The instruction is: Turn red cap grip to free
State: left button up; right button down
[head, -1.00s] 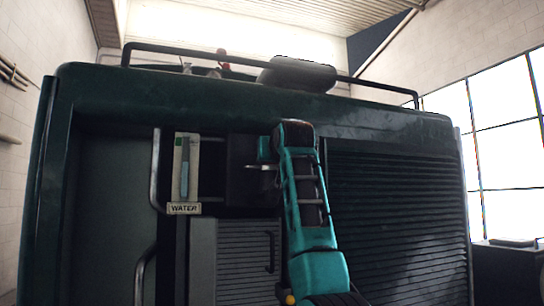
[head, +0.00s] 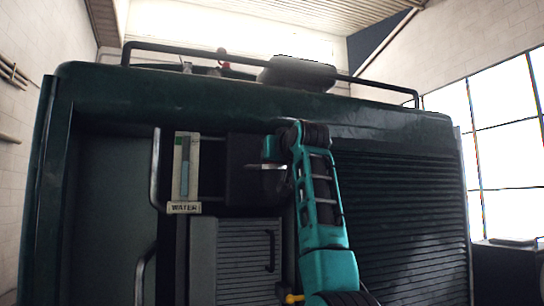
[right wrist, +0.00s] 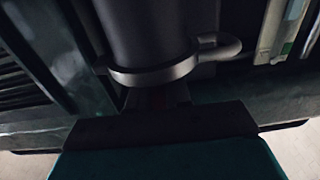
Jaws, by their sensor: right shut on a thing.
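My right arm, teal, reaches up the dark panel in the head view. Its gripper (head: 274,158) is beside a dark box (head: 252,172). In the right wrist view my right gripper (right wrist: 160,112) is shut on a dim, dark reddish part, which looks like the red cap grip (right wrist: 160,95). Most of it is hidden by the gripper and in shadow. A dark cylinder (right wrist: 148,35) with a collar ring (right wrist: 155,72) stands directly against it. How far the grip is turned cannot be told. My left gripper is not in view.
A water gauge (head: 186,168) with a WATER label (head: 184,208) is left of the box. A handrail (head: 154,170) runs down farther left. A slatted panel (head: 400,220) lies right of my arm. A roof rail (head: 230,56) runs above.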

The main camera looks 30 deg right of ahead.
jog(key=c, duration=1.1)
grip_release()
jog(key=shift+c, duration=0.2)
jog(key=shift+s+a+b, duration=0.1)
jog(key=shift+s+b, duration=0.25)
jog(key=shift+s, duration=0.2)
jog(key=b+v, duration=0.3)
jog(key=v, duration=0.8)
jog(key=shift+s, duration=0.4)
jog(key=shift+a, duration=0.1)
